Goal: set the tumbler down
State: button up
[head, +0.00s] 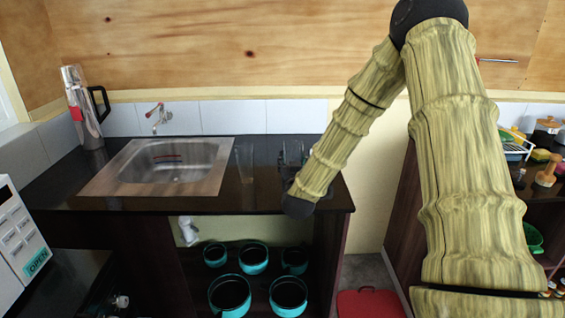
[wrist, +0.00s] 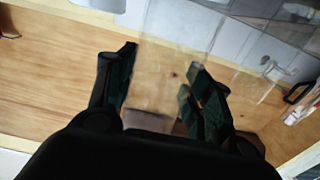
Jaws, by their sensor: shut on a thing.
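The tumbler (wrist: 168,80) is clear and see-through, so its edges are faint. In the wrist view it lies between the two dark fingers of my gripper (wrist: 160,66), which is shut on it. In the head view my gripper (head: 291,152) is at the right part of the dark counter, right of the sink, reaching toward the tiled wall. The tumbler is hard to make out there against the dark fingers. I cannot tell whether its base touches the counter.
A faint clear glass shape (head: 244,164) shows left of my gripper. The sink (head: 120,182) is further left, with a tap (head: 158,118) and a steel jug (head: 82,108) behind. Dark counter (head: 225,200) in front is bare. Several teal pots (head: 230,294) sit below.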

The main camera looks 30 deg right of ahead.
jog(key=shift+w+d+f+p, duration=0.1)
jog(key=shift+w+f+p, duration=0.25)
jog(key=shift+w+f, duration=0.55)
jog(key=shift+w+a+f+p, duration=0.1)
jog(key=shift+w+f+p, duration=0.3)
jog(key=shift+w, duration=0.85)
jog(key=shift+w+d+f+p, duration=0.1)
jog(key=shift+w+f+p, duration=0.15)
jog(key=shift+w+f, duration=0.65)
jog(key=shift+w+r, duration=0.15)
jog(key=o, duration=1.3)
jog(key=b+v, duration=0.2)
jog(key=v, duration=1)
